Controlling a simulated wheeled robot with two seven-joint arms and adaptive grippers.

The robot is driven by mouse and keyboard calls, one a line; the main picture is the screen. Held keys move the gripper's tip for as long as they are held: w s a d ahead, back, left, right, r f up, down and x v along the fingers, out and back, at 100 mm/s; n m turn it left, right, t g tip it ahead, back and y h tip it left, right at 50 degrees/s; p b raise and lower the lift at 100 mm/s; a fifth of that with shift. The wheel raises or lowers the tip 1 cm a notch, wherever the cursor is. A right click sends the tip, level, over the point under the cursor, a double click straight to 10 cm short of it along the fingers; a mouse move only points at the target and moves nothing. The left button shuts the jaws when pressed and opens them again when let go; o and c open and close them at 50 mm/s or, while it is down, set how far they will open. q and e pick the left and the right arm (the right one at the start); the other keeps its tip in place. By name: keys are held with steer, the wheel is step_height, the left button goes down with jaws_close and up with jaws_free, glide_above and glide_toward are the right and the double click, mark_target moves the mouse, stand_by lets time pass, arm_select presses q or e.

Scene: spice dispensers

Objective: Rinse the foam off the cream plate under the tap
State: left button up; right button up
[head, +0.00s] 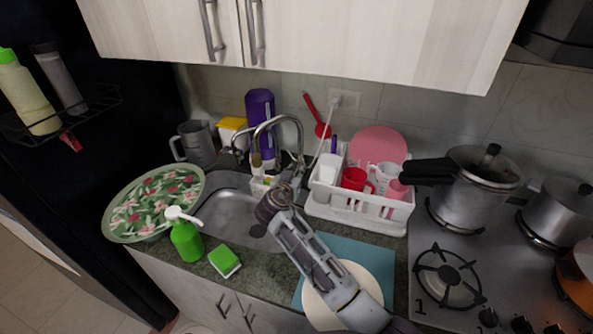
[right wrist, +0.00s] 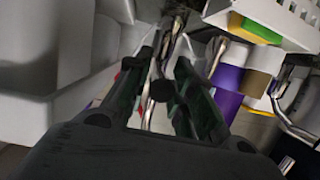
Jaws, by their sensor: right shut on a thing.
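The cream plate (head: 372,277) lies on a blue mat (head: 357,249) on the counter, partly hidden under my right arm. I cannot make out foam on it. The silver tap (head: 283,119) arches over the back of the steel sink (head: 222,213). My right gripper (head: 290,181) is at the tap's base, behind the sink. In the right wrist view, its fingers (right wrist: 162,88) are closed around a small dark part in front of metal tubing, seemingly the tap's handle. The contact is partly hidden. My left gripper is not in view.
A white dish rack (head: 343,217) with cups and a pink plate stands right of the sink. A green soap bottle (head: 186,241) and green sponge (head: 225,260) are at the front edge. A floral tray (head: 119,221) is left, the stove (head: 445,309) right.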

steer(key=shift+w+r, duration=0.2)
steer(key=shift+r, duration=0.5)
steer(key=o, duration=0.9)
steer(key=shift+o, duration=0.2)
steer(key=shift+s, duration=0.1)
steer(key=p+v, duration=0.1)
steer(key=v, duration=0.6)
steer(key=shift+p, duration=0.4)
